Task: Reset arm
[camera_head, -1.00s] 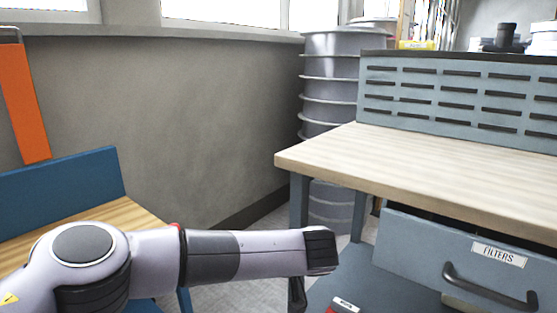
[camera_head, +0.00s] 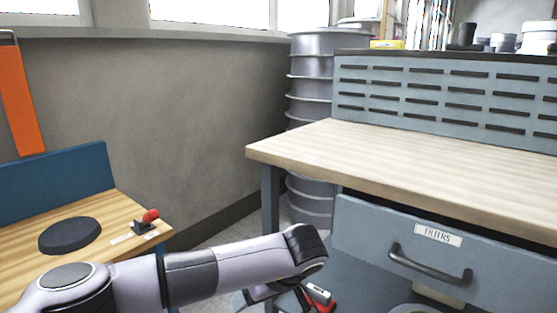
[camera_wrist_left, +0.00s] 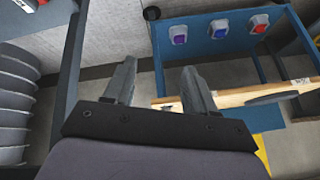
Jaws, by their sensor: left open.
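My left arm comes in from the lower left in the head view, with its wrist end in front of the workbench. My left gripper (camera_wrist_left: 155,85) shows in the left wrist view with its two fingers apart and nothing between them. In the head view the gripper is mostly hidden behind the wrist, low over the floor side of the bench. My right gripper is in neither view.
The workbench (camera_head: 400,165) with a FILTERS drawer (camera_head: 400,240) stands at the right. Ribbed grey drums (camera_head: 310,100) stand behind.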

